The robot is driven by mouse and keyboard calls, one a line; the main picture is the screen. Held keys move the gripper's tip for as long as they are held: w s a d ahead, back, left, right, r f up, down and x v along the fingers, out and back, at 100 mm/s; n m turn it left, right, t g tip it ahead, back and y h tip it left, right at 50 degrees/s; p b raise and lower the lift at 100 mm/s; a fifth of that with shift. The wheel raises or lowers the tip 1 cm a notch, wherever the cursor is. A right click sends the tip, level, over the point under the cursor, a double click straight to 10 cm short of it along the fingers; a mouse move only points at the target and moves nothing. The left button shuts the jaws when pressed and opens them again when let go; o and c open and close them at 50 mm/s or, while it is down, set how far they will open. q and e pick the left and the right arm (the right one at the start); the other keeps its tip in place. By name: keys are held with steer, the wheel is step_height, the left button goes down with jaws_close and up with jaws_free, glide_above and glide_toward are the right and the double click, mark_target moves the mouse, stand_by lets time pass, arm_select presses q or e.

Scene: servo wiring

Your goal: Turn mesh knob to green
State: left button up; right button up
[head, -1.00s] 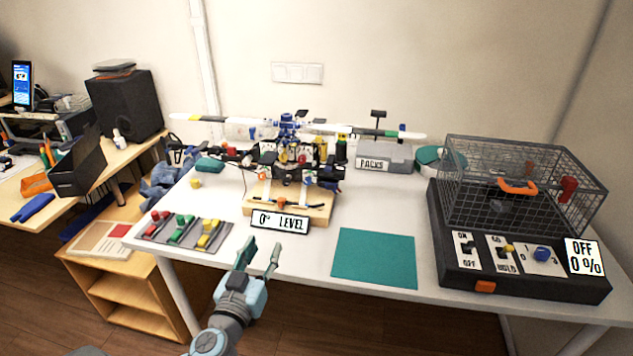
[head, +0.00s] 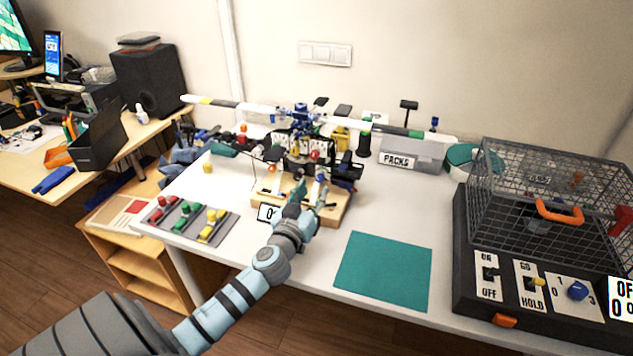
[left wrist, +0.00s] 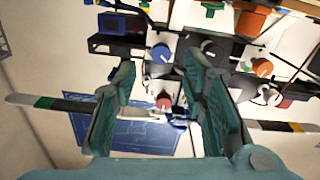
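A bench rig (head: 300,160) with a long banded rotor bar stands on a wooden base at the middle of the table. My left gripper (head: 311,193) is at the front of this rig in the head view, over its base. In the left wrist view its two fingers (left wrist: 160,80) are apart with nothing held. Beyond and between them show a blue knob (left wrist: 162,53) and a red knob (left wrist: 163,102). An orange knob (left wrist: 262,67) lies to the right. I cannot tell which is the mesh knob, nor see a green mark. My right gripper is not in view.
A wire cage (head: 545,195) on a black switch box stands at the right. A teal mat (head: 384,270) lies clear in front. Coloured pieces sit on a grey tray (head: 173,228) at left. A grey PACKS box (head: 410,152) stands behind. My arm partly hides the level sign (head: 268,213).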

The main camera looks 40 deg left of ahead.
mark_target(320, 180)
arm_select(q)
steer(key=x, duration=0.3)
steer(key=shift+w+a, duration=0.1)
steer(key=shift+w, duration=0.3)
steer(key=shift+s, duration=0.1)
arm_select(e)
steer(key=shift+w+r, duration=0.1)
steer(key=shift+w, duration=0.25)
arm_select(q)
steer(key=shift+c, duration=0.3)
jaws_close()
steer(key=shift+m, duration=0.3)
steer(key=m, duration=1)
steer(key=shift+f, duration=0.1)
